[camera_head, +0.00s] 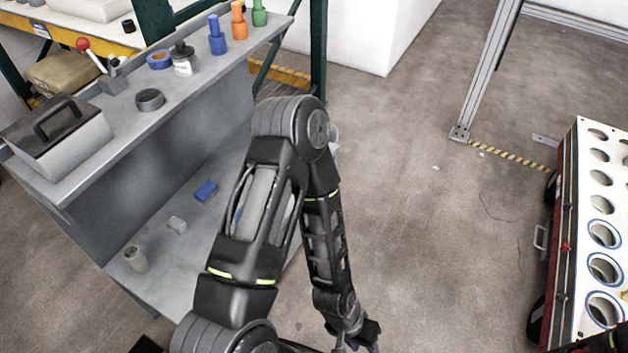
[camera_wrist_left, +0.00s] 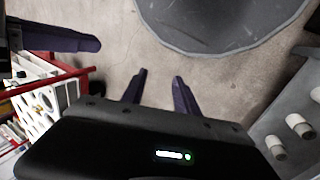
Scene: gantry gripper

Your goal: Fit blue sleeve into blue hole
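The blue sleeve (camera_head: 217,42) stands upright on the bench's upper shelf at the upper left, beside an orange one and a green one. Holes with blue rims (camera_head: 604,268) are in the white panel (camera_head: 583,200) at the right edge. My left gripper (camera_wrist_left: 160,82) is open and empty over the floor in the left wrist view, its fingers apart. In the head view it is cut off at the bottom edge. A dark finger at the upper left of the left wrist view appears to be my right gripper (camera_wrist_left: 70,38); its opening cannot be told.
The orange sleeve (camera_head: 238,24) and green sleeve (camera_head: 259,14) stand right of the blue one. Blue tape (camera_head: 159,60), a jar (camera_head: 184,62) and a toolbox (camera_head: 60,135) share the shelf. A metal post (camera_head: 485,70) rises behind. Floor between bench and panel is clear.

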